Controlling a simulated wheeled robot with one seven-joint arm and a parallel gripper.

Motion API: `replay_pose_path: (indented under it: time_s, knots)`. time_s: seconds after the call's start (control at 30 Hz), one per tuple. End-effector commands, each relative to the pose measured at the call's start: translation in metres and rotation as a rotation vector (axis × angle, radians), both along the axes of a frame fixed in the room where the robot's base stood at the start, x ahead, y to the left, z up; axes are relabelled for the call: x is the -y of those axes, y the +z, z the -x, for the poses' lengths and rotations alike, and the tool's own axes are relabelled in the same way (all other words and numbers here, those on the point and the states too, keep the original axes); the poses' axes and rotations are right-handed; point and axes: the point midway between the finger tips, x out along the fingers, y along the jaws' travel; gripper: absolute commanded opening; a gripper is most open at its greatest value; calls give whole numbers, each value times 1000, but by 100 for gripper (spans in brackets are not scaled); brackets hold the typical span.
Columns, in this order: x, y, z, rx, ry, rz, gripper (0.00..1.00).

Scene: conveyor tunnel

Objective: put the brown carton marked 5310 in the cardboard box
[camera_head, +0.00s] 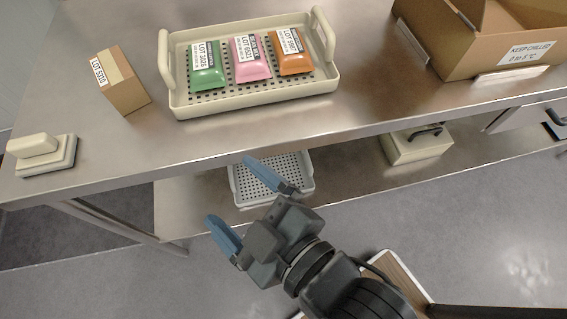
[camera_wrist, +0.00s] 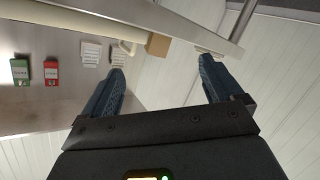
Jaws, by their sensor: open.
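The brown carton (camera_head: 122,82) stands at the left of the steel table in the head view, with a white label reading LOT 5310 on its left face. The open cardboard box (camera_head: 502,65) is at the top right of the table, with a KEEP CHILLED label on its side. Its inside shows only in part. My gripper (camera_head: 230,191) is open and empty, in front of the table edge and apart from the carton and the box. Its two blue fingers also show in the wrist view (camera_wrist: 162,67), with nothing between them.
A cream tray (camera_head: 255,101) right of the carton holds green, pink and orange packs. A cream handled block (camera_head: 44,153) sits at the table's left corner. Below, a shelf (camera_head: 345,170) holds a pale perforated basket (camera_head: 303,172) and a cream case (camera_head: 417,148). The table front is clear.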

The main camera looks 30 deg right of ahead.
Motion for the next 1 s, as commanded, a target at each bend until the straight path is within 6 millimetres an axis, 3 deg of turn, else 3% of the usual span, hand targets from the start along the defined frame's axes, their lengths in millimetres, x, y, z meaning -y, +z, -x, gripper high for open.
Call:
replay_pose_path:
  time_s: [0.03,0.2,0.43,0.6,0.87,1.0]
  knots:
    - [16,-9,22,-29,-42,-60,93]
    - [74,-21,85,-75,-178,-250,93]
    - [142,-9,152,-85,-290,-415,93]
    - [165,1,173,-80,-315,-469,94]
    - [169,4,176,-77,-319,-481,94]
    - [168,4,176,-78,-319,-480,80]
